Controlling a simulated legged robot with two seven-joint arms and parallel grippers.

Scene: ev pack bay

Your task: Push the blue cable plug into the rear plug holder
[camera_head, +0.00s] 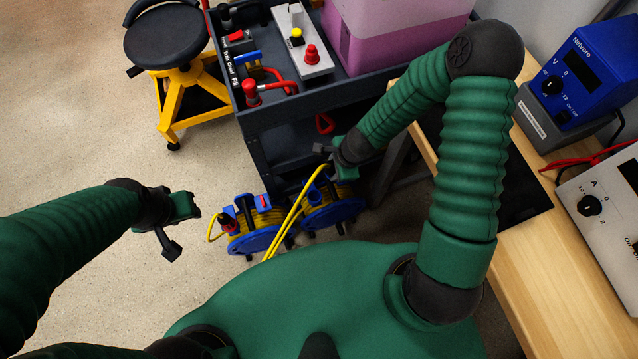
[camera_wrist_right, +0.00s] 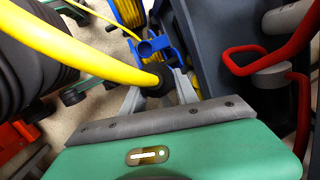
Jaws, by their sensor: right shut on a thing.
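My right gripper (camera_head: 324,158) is beside the dark cart's near side, low over the cable reels. In the right wrist view its grey fingers (camera_wrist_right: 160,98) are shut around the black collar (camera_wrist_right: 155,79) at the end of a thick yellow cable (camera_wrist_right: 85,52). The blue plug body is hidden by the fingers and collar. In the head view the yellow cable (camera_head: 296,213) runs down from this gripper. My left gripper (camera_head: 184,226) is open and empty over the floor, left of the reels. I cannot tell which part is the rear plug holder.
Two blue reels with yellow cable, one left (camera_head: 259,232) and one right (camera_head: 331,211), stand by the dark cart (camera_head: 285,122). The cart carries red handles and a pink container (camera_head: 392,35). A workbench (camera_head: 560,262) is at right, a stool (camera_head: 170,45) at back left. Floor at left is clear.

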